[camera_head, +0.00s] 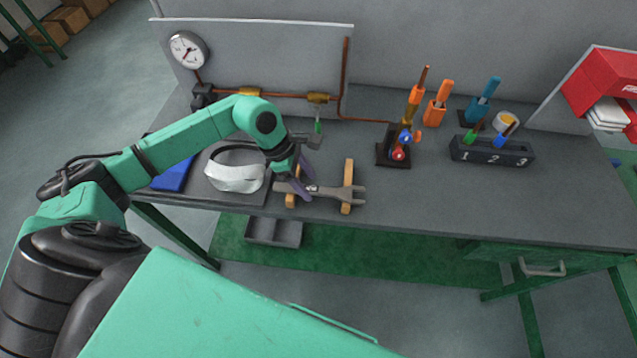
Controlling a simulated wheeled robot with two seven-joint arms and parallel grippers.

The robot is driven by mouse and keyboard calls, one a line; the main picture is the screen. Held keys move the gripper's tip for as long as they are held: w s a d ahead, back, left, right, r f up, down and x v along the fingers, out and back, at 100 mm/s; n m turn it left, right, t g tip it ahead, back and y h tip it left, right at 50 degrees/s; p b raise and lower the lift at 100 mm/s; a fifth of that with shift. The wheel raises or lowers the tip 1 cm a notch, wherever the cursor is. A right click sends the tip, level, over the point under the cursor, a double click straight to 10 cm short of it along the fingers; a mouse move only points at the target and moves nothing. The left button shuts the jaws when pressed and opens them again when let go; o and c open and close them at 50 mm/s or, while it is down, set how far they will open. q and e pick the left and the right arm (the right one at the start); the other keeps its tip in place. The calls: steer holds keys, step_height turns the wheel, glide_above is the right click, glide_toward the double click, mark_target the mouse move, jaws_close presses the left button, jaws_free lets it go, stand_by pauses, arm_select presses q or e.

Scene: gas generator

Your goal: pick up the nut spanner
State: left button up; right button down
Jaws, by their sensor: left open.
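The nut spanner (330,191) is a grey metal tool with an open jaw at its right end. It lies across two upright wooden rests (347,186) near the front edge of the dark workbench (430,200). My left gripper (302,178) is open, with purple fingers at the left part of the spanner. Its fingers and wrist partly hide that end and the left rest. I cannot tell whether the fingers touch the spanner. My right gripper does not show.
A white visor-like item (235,178) and a blue book-like item (173,174) lie left of the spanner. A copper pipe with a gauge (187,50) stands behind. A numbered block (492,153), orange and blue tools, and a red toolbox (603,85) are to the right. The bench's front middle is clear.

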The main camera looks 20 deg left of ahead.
arm_select(q)
steer(key=shift+d+f, duration=0.25)
steer(key=shift+f, duration=0.35)
jaws_close()
steer(key=shift+w, duration=0.1)
steer(key=shift+r, duration=0.2)
